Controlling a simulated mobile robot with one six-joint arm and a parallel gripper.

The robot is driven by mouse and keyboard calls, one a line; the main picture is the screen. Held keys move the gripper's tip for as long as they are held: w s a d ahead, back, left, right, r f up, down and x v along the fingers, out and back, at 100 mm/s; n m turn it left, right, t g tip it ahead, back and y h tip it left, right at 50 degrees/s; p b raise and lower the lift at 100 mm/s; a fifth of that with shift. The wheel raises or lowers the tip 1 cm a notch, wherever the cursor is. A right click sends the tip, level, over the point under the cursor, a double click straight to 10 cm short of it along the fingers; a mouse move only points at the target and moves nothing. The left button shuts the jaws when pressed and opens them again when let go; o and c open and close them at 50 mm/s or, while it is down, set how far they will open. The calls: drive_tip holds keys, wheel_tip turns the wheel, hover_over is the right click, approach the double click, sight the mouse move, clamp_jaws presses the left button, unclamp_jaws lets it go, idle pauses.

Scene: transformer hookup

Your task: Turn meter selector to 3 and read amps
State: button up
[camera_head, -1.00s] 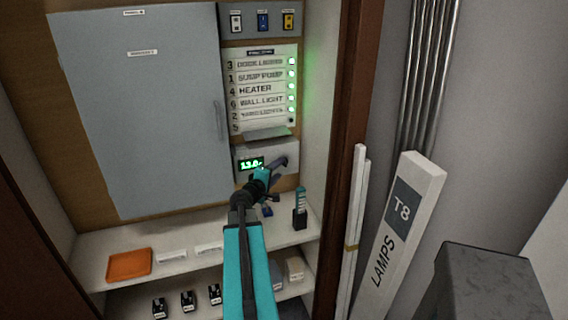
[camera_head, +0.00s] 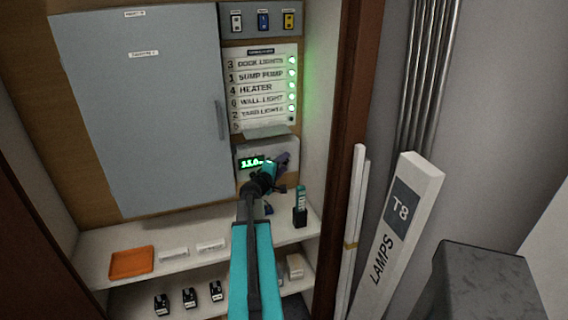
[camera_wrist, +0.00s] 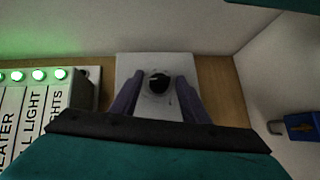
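The meter (camera_head: 249,150) is a pale box below the label panel, with a lit green display (camera_head: 251,162) whose digits are too blurred to read surely. My gripper (camera_head: 284,160) is at the right of its front and hides the selector there. In the wrist view the meter's pale face (camera_wrist: 142,62) carries a round black selector knob (camera_wrist: 158,83). My gripper (camera_wrist: 157,95) is open, with one grey-purple finger on each side of the knob and gaps between. I cannot tell which number the knob points to.
A label panel (camera_head: 262,75) with several green lights is above the meter. A closed grey cabinet (camera_head: 150,110) stands left. The shelf (camera_head: 190,235) below holds an orange tray (camera_head: 131,262) and a black holder (camera_head: 300,217). A wooden post (camera_head: 352,110) borders the right.

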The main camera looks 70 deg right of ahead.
drive_tip(key=c, duration=0.9)
drive_tip(key=b, duration=0.3)
drive_tip(key=shift+f, duration=0.2)
drive_tip(key=n+h+b, duration=0.1)
drive_tip(key=b, duration=0.5)
drive_tip(key=shift+r+b, duration=0.1)
drive_tip(key=shift+b, duration=0.6)
